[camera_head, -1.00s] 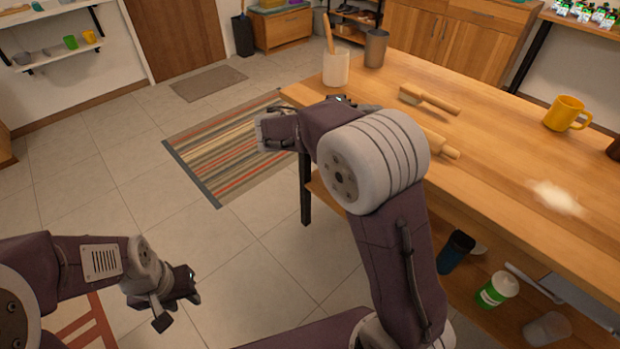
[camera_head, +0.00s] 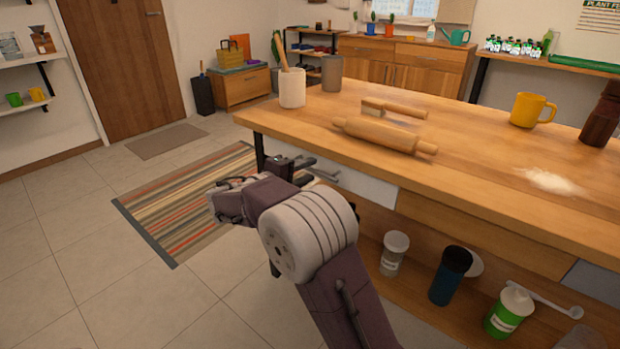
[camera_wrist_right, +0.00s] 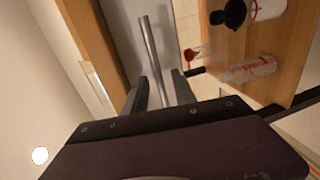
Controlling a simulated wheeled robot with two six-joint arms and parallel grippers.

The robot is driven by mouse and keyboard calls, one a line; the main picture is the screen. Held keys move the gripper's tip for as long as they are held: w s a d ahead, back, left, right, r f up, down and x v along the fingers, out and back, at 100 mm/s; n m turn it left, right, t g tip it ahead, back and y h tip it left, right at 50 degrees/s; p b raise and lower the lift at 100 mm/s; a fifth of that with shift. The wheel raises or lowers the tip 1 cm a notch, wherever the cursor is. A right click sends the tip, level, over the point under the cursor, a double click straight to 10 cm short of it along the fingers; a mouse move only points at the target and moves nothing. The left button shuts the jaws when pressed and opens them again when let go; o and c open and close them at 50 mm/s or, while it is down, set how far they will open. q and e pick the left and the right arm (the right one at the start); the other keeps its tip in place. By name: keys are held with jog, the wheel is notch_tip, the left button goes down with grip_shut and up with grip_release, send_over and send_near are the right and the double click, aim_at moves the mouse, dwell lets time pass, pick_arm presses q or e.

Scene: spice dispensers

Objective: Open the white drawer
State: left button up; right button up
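The white drawer (camera_head: 362,186) is a pale front under the near left edge of the wooden table, and it looks closed. My right gripper (camera_head: 318,170) is at the left part of this front, by its bar handle, and partly covers it. In the right wrist view the metal handle (camera_wrist_right: 148,42) runs lengthwise between the two fingers of the right gripper (camera_wrist_right: 158,85). The fingers are apart, with gaps visible beside the bar. The drawer front also shows behind the handle (camera_wrist_right: 124,30). My left gripper is out of view.
The table top (camera_head: 480,170) carries a rolling pin (camera_head: 385,135), a brush, a utensil pot (camera_head: 292,88), a grey cup and a yellow mug (camera_head: 530,110). Several containers stand on the shelf below, including a dark blue cup (camera_head: 449,275).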

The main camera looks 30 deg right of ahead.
jog(key=shift+x, duration=0.85)
jog(key=shift+c, duration=0.2)
grip_shut()
dwell(0.6)
